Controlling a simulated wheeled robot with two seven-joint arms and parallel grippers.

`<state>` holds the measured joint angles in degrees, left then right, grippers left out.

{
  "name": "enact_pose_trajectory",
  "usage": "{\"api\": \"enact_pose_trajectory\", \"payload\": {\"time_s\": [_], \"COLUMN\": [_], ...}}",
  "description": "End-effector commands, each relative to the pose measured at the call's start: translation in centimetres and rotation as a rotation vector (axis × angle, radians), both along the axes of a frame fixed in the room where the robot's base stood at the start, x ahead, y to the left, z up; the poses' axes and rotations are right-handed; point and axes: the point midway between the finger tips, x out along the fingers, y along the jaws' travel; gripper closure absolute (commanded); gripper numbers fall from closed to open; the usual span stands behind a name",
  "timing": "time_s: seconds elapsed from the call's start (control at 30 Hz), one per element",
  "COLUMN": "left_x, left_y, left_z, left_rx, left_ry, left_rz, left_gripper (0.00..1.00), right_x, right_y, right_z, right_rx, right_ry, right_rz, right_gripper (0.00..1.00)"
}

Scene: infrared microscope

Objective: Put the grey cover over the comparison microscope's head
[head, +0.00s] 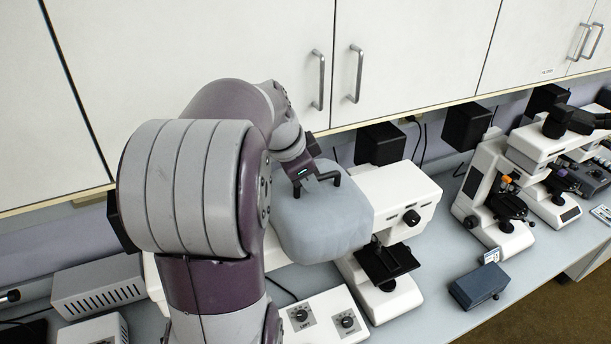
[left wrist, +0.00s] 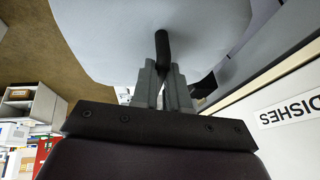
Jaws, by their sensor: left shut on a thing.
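The grey cover (head: 322,222) is a soft-looking rounded hood with a black handle (head: 328,179) on top. My left gripper (head: 303,182) is shut on that handle; the grey fingers (left wrist: 165,88) and handle (left wrist: 162,48) also show in the left wrist view, against the cover (left wrist: 140,25). The cover overlaps the left part of a white microscope (head: 408,186) in the middle; I cannot tell whether it touches it. A white instrument with two stands joined by a bridge (head: 535,140), apparently the comparison microscope, stands uncovered at the right. My right gripper is not in view.
A control box with knobs (head: 325,318) lies in front, with a dark blue box (head: 479,286) to its right. Black boxes (head: 380,144) line the back wall under white cabinets (head: 420,55). Bare bench (head: 447,250) lies between the two microscopes.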

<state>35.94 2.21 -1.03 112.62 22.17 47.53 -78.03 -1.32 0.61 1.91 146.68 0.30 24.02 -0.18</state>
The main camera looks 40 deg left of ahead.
Motion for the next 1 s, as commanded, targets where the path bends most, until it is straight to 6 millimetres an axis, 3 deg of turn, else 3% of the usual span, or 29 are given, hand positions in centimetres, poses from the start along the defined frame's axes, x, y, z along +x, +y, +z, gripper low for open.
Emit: {"api": "enact_pose_trajectory", "payload": {"time_s": [0.07,0.1,0.17,0.47,0.63,0.7,0.8,1.0], "left_x": [0.0,0.0,0.0,-0.1,-1.2,-2.2,-3.4,-5.0], "left_y": [-0.1,-0.1,-0.1,0.0,0.1,0.1,0.2,0.2], "left_z": [-0.2,-0.2,-0.2,0.0,2.3,5.7,8.4,11.1], "left_rx": [-0.003,-0.003,-0.003,-0.001,0.003,0.000,-0.002,-0.002], "left_ry": [0.003,0.003,0.003,0.002,-0.003,0.000,0.003,0.003], "left_rz": [-0.001,-0.001,-0.001,-0.001,0.002,0.002,0.002,0.001], "left_gripper": [1.00,0.76,0.57,0.56,0.56,0.56,0.56,0.56], "right_x": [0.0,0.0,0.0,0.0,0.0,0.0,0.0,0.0], "right_y": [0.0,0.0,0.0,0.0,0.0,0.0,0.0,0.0], "right_z": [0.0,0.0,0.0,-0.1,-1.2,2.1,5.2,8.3], "right_rx": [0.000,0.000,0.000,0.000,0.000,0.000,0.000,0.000], "right_ry": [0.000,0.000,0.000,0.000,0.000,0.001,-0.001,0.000], "right_rz": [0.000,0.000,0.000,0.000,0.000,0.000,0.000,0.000], "right_gripper": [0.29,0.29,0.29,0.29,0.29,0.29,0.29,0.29]}}
